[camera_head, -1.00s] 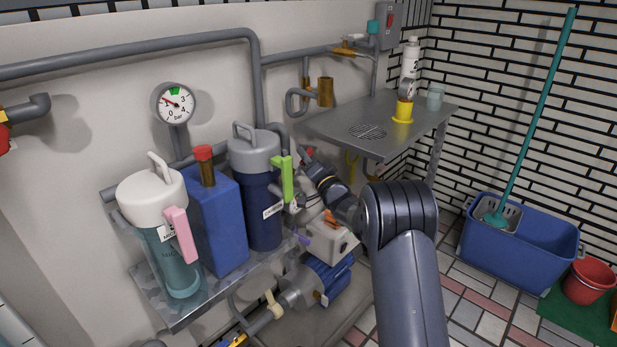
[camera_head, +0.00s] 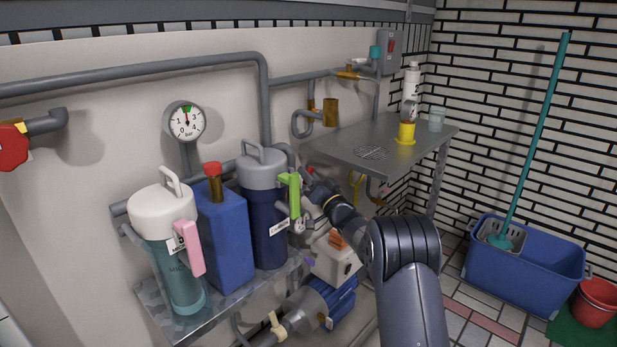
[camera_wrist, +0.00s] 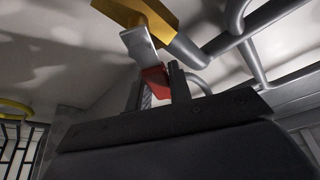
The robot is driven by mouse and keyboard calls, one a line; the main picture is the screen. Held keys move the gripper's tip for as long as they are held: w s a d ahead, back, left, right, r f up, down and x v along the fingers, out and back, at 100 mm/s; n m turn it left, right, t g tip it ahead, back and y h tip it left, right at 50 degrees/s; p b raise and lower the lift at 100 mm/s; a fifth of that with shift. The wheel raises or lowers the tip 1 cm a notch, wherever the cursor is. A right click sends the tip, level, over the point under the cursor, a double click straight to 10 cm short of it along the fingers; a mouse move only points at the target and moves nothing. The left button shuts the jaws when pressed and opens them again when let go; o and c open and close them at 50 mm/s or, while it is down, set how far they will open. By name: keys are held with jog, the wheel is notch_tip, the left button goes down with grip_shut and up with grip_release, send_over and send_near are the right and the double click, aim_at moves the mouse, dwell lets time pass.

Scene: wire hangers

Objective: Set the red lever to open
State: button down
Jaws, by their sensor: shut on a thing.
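The red lever (camera_wrist: 155,80) shows in the wrist view as a red grip on a bare metal strip, which runs up to a brass-yellow valve body (camera_wrist: 150,12). My gripper (camera_wrist: 158,88) has its dark fingers on either side of the red grip and is shut on it. In the head view a small bit of red (camera_head: 309,170) shows at the tip of my gripper (camera_head: 308,182), behind the blue filter housing with the green handle. The valve body there is mostly hidden, and I cannot tell the lever's exact angle.
A pressure gauge (camera_head: 187,123) hangs on the wall, its needle pointing near the green mark. A white-topped canister (camera_head: 163,212), a blue container (camera_head: 225,235) and the dark blue housing (camera_head: 265,220) crowd the left. A grey metal shelf (camera_head: 350,140) lies behind my arm.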

jog(key=c, duration=1.3)
grip_release()
jog(key=shift+r+h, duration=0.1)
jog(key=shift+h, duration=0.2)
